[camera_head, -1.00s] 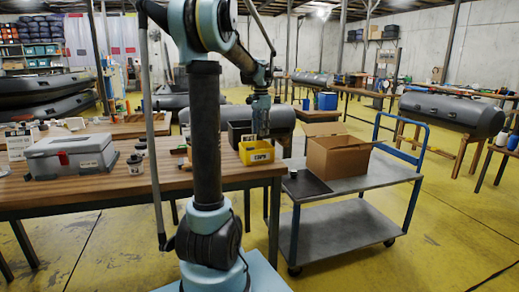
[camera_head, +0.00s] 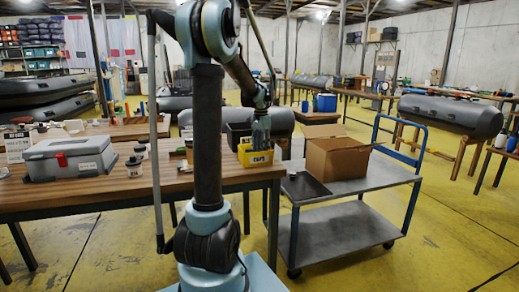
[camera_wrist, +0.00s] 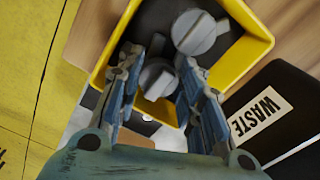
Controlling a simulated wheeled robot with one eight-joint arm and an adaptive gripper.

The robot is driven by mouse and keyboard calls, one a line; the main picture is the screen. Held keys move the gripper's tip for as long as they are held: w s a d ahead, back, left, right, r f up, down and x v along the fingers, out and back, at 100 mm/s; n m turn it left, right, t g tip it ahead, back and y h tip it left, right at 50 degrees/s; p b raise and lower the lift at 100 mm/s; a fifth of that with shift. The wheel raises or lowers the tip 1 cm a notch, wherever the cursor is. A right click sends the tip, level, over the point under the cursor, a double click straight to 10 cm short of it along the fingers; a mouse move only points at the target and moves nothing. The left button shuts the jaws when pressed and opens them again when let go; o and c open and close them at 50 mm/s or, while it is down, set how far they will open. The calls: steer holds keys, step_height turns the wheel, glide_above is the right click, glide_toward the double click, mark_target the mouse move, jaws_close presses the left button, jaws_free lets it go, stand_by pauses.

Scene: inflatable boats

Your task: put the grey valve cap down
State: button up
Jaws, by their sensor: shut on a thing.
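The grey valve cap (camera_wrist: 158,80) is round with a raised bar across it. In the wrist view it sits between the fingers of my gripper (camera_wrist: 165,62), which is shut on it. The gripper is over the open yellow bin (camera_wrist: 247,20), whose inside is dark. A second, similar grey cap (camera_wrist: 195,32) is in that bin, just beyond the fingers. In the head view my gripper (camera_head: 261,143) points down at the yellow bin (camera_head: 258,160), labelled CAPS, on the wooden table. The held cap cannot be made out there.
A black bin labelled WASTE (camera_wrist: 285,105) stands close beside the yellow bin. A grey toolbox (camera_head: 68,160) and small dark jars (camera_head: 135,165) are on the table to the left. A metal cart (camera_head: 345,185) with a cardboard box (camera_head: 338,157) stands to the right.

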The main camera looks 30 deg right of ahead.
steer(key=shift+f, duration=0.25)
steer(key=o, duration=0.4)
steer(key=shift+o, duration=0.2)
